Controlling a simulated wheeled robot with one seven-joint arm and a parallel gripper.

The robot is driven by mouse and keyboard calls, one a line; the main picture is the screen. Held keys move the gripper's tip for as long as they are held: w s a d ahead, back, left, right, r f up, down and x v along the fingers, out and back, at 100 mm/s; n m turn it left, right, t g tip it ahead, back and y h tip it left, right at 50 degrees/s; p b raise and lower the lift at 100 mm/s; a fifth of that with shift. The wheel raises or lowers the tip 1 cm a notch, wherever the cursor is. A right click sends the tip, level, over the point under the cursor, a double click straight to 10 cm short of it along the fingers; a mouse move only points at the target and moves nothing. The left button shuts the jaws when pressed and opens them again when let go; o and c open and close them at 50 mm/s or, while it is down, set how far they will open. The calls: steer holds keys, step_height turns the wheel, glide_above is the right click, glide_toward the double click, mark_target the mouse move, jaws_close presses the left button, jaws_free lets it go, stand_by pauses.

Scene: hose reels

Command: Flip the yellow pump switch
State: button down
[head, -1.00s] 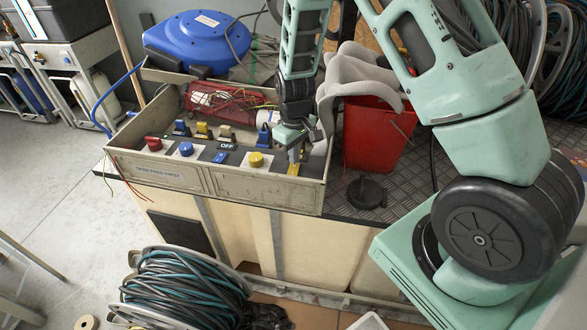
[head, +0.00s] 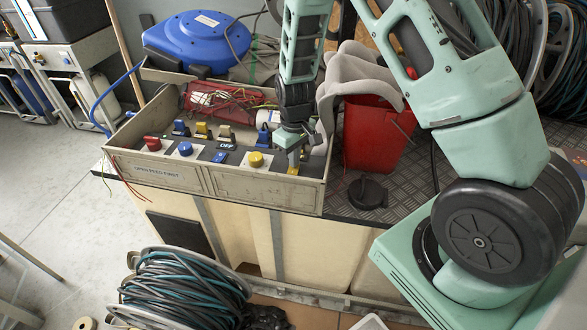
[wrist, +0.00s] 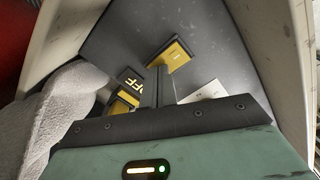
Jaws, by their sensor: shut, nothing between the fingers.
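A control box (head: 240,184) with a row of switches and buttons stands on the bench in the head view. My gripper (head: 293,158) points down into its right end, jaws closed and empty. In the wrist view my gripper (wrist: 162,90) is beside a yellow switch (wrist: 126,100) with a dark plate reading OFF; whether they touch is unclear. This switch is hidden behind my gripper in the head view. A flat yellow plate (wrist: 167,55) lies just beyond the fingertips; it also shows below my gripper in the head view (head: 293,170).
Left along the panel are a yellow button (head: 256,159), a blue button (head: 186,148), a red button (head: 152,143) and several toggles, one yellow (head: 203,130). Grey cloth (head: 352,78) hangs over a red bucket (head: 375,135) close to my gripper's right.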

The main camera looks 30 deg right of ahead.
steer(key=shift+r, duration=0.1)
step_height(320, 180, up, 7)
steer(key=p, duration=0.5)
steer(key=shift+p, duration=0.4)
steer(key=s+a+r+n+y, duration=0.1)
steer(key=s+a+r, duration=0.3)
steer(key=a+r, duration=0.25)
steer(key=s+a+r+n, duration=0.1)
steer(key=s+a+r, duration=0.4)
steer(key=a, duration=0.3)
steer(key=s+a+r+n, duration=0.1)
steer(key=s+a+r, duration=0.1)
steer(key=s, duration=0.7)
steer(key=s+a+r+n, duration=0.1)
steer(key=s+a+r, duration=0.2)
steer(key=s+r, duration=0.2)
steer(key=s, duration=0.3)
steer(key=shift+s+r+n, duration=0.2)
steer(key=shift+s+n, duration=0.1)
steer(key=shift+s, duration=0.1)
